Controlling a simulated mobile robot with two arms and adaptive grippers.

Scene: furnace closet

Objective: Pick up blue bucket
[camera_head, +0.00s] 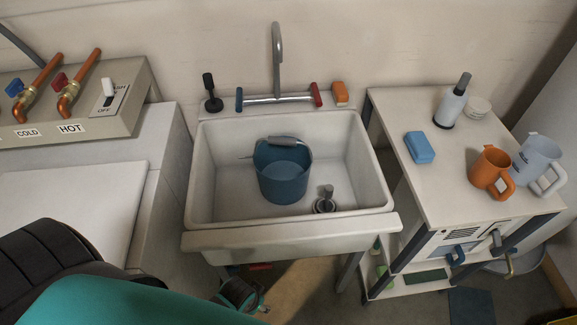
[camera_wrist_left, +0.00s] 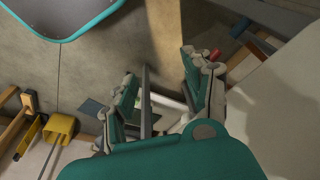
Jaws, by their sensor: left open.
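The blue bucket (camera_head: 283,182) stands upright in the basin of the white sink (camera_head: 225,243). Its grey handle grip (camera_head: 287,141) lies near the back of its rim. My left gripper (camera_head: 240,296) is low in front of the sink, below its front edge and apart from the bucket. In the left wrist view, my left gripper (camera_wrist_left: 160,88) has its two fingers spread with nothing held between them. The bucket is not visible in that view. My right gripper is in neither view.
The faucet (camera_head: 277,60) rises behind the bucket. A drain piece (camera_head: 325,200) stands beside it. The cart (camera_head: 440,190) at right holds an orange mug (camera_head: 491,172), a pale pitcher (camera_head: 538,163), a blue sponge (camera_head: 419,147) and a bottle (camera_head: 452,101). A washer (camera_head: 70,210) stands left.

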